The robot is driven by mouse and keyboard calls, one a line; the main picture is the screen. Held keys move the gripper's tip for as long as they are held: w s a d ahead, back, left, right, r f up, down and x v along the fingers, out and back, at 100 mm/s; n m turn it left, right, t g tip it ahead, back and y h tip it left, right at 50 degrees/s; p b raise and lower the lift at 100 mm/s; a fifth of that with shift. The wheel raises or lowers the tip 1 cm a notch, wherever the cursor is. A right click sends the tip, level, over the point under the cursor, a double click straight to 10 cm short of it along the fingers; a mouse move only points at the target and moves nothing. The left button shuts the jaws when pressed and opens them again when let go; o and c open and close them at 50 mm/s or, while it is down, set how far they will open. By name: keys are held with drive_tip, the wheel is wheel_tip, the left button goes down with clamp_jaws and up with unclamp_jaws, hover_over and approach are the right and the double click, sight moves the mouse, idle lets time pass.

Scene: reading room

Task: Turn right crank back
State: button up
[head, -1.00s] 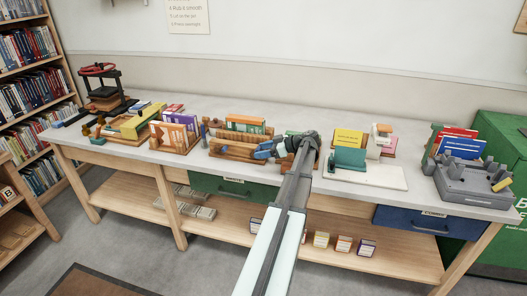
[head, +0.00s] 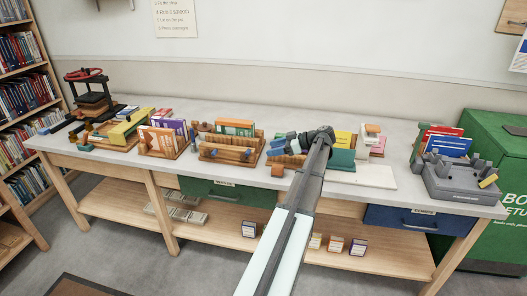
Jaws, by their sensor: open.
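A wooden press (head: 228,157) stands in the middle of the table with orange and green books (head: 235,128) upright at its back. Two small dark blue-grey knobs show on its front, the left one (head: 212,152) and the right one (head: 247,155); at this size I cannot tell whether either is the right crank or how it is turned. My gripper (head: 272,148) is open, just right of the press's right end, with its fingers pointing left. I cannot tell whether it touches anything. My arm and wrist hide part of the table behind them.
A wooden piece (head: 288,160) lies under my gripper, with a small orange block (head: 277,170) at the front edge. A wooden book rack (head: 163,145) stands left, a teal block (head: 341,159) and white board (head: 370,177) right. A grey fixture (head: 460,180) sits far right.

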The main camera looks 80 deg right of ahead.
drive_tip(key=shift+v, duration=2.05)
